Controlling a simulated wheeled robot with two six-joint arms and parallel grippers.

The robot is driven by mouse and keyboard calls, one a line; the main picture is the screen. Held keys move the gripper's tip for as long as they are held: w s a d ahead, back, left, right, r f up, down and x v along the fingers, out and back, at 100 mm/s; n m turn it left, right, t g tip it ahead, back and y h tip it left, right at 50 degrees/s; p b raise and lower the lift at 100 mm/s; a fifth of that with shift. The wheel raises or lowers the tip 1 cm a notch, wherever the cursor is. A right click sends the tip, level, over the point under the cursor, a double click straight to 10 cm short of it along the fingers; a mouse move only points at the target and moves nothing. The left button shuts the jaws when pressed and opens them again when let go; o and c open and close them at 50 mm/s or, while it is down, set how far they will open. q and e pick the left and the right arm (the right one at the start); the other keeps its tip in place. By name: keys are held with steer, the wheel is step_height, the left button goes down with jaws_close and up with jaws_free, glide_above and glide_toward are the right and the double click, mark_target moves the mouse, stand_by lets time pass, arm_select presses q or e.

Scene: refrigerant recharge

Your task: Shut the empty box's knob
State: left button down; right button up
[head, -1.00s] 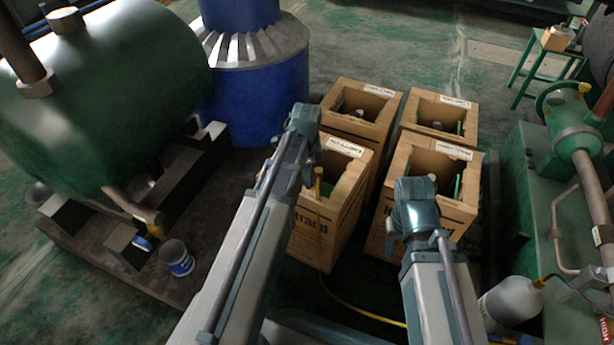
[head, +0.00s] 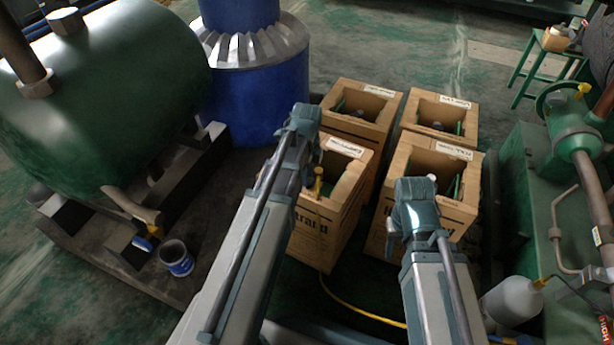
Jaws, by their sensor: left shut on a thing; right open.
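The front left cardboard box (head: 325,225) stands open at the top, with a label (head: 344,147) on its rim that I cannot read surely. A yellow fitting (head: 318,182) shows at its near left edge, with a yellow hose (head: 340,298) running on the floor below. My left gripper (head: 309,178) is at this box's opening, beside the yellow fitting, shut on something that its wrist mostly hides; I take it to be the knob. My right gripper (head: 396,222) is open by the near left side of the front right box (head: 455,212); its fingers are mostly hidden.
Two more open boxes (head: 362,98) (head: 440,113) stand behind. A blue drum-like housing (head: 245,95) and a green tank (head: 110,95) are at left. Green machinery (head: 535,190) and a grey-white cylinder (head: 513,300) bound the right. The boxes leave narrow gaps.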

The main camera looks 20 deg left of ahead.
arm_select(q)
steer(key=c, duration=0.6)
jaws_free()
steer(key=shift+r, duration=0.15)
step_height(320, 180, up, 14)
steer(key=p, duration=1.4)
steer(key=shift+f, duration=0.2)
